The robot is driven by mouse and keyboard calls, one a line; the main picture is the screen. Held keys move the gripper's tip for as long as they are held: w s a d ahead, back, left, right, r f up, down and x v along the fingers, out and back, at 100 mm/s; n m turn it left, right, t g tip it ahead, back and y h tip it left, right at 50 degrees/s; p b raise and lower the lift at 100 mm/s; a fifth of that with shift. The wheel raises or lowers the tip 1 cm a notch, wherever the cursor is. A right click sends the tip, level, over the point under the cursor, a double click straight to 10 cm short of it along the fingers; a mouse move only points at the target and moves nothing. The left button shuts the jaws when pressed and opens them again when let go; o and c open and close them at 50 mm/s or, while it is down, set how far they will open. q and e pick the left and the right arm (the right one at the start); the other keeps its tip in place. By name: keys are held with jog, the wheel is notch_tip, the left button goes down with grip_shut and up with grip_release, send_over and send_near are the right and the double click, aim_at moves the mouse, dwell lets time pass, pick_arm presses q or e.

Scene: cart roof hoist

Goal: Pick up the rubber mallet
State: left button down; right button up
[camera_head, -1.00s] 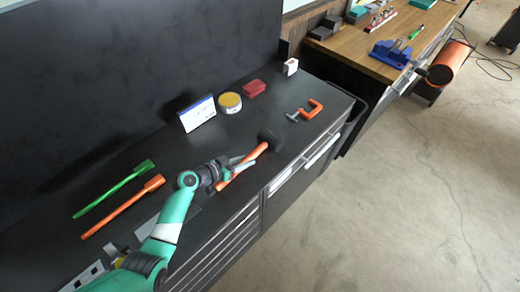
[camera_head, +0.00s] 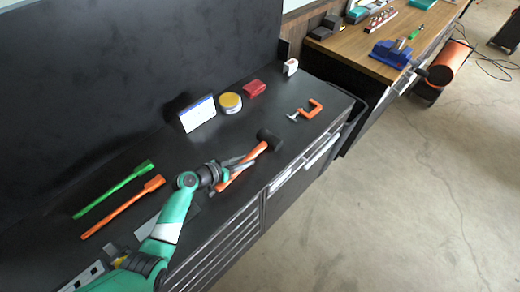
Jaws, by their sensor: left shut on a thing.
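The rubber mallet has an orange handle (camera_head: 256,152) and a black head (camera_head: 269,139). It lies at a slant over the dark workbench top, near the front edge. My left gripper (camera_head: 238,165) is at the handle, and its fingers are shut on it. Part of the handle is hidden behind the fingers. Whether the mallet touches the bench or is slightly raised, I cannot tell. My right gripper does not show.
Green (camera_head: 115,190) and orange (camera_head: 123,206) long tools lie left on the dark bench (camera_head: 205,222). A small sign (camera_head: 198,114), a yellow-topped tin (camera_head: 230,102), a red item (camera_head: 254,88) and an orange clamp (camera_head: 311,109) stand beyond the mallet.

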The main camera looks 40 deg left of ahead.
aim_at(244, 161)
pick_arm(q)
jog(key=shift+a+r, duration=0.1)
dwell(0.5)
jog(key=shift+r, duration=0.25)
notch_tip(244, 161, up, 3)
jog(key=shift+f+p, duration=0.1)
jog(key=shift+p, duration=0.45)
jog(key=s+d+r+p, duration=0.6)
jog(key=s+r+p, duration=0.3)
jog(key=s, duration=0.3)
jog(key=shift+s+r+p, duration=0.3)
jog(key=shift+s+p, duration=0.1)
jog(key=shift+p, duration=0.15)
